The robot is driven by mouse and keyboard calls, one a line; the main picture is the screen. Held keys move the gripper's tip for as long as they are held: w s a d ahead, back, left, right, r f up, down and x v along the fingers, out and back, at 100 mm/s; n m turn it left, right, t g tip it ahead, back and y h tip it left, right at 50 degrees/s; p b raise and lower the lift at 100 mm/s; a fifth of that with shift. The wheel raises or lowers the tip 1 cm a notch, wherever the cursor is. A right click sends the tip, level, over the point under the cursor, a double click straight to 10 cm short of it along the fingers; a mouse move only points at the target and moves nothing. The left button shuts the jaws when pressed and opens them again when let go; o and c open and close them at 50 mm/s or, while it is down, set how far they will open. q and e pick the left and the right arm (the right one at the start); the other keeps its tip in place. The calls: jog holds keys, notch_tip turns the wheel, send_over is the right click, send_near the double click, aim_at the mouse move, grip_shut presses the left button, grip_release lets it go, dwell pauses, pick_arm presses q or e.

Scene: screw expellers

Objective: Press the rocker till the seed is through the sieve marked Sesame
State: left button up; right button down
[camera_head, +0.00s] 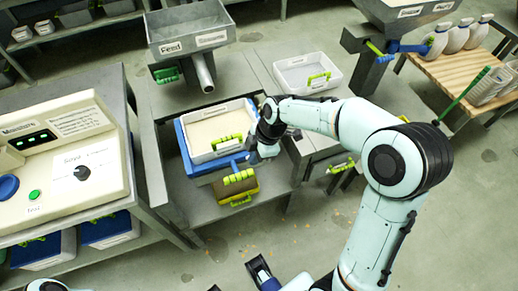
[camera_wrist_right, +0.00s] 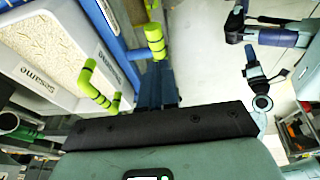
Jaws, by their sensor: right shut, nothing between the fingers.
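A white tray (camera_head: 197,129) of pale seed sits in a blue frame (camera_head: 187,153) on the grey machine; it also shows in the right wrist view (camera_wrist_right: 20,75), marked Sesame, with a yellow-green handle. A yellow-green grip (camera_head: 238,176), apparently the rocker's, sits at the frame's front; a similar grip shows in the wrist view (camera_wrist_right: 155,40). My right gripper (camera_head: 256,157) is shut and empty just right of this grip; contact is unclear. What seems my left gripper (camera_head: 262,271) is at the bottom edge; its jaws are unclear. The sieve mesh is hidden.
A brown box (camera_head: 237,189) with a yellow-green handle is below the grip. A feed hopper (camera_head: 190,30) with a spout stands behind. A control panel (camera_head: 60,150) is left, another white tray (camera_head: 305,75) back right. Open floor lies in front.

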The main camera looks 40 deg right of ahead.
aim_at(249, 172)
pick_arm(q)
jog(key=shift+w+f+b, duration=0.15)
jog(key=shift+f+b, duration=0.2)
jog(key=shift+b, duration=0.05)
pick_arm(e)
jog(key=x, duration=0.4)
jog(key=d+x, duration=0.1)
jog(key=x, duration=0.2)
jog(key=shift+w+d+f, duration=0.1)
jog(key=shift+f, duration=0.05)
pick_arm(q)
jog(key=shift+f, duration=0.1)
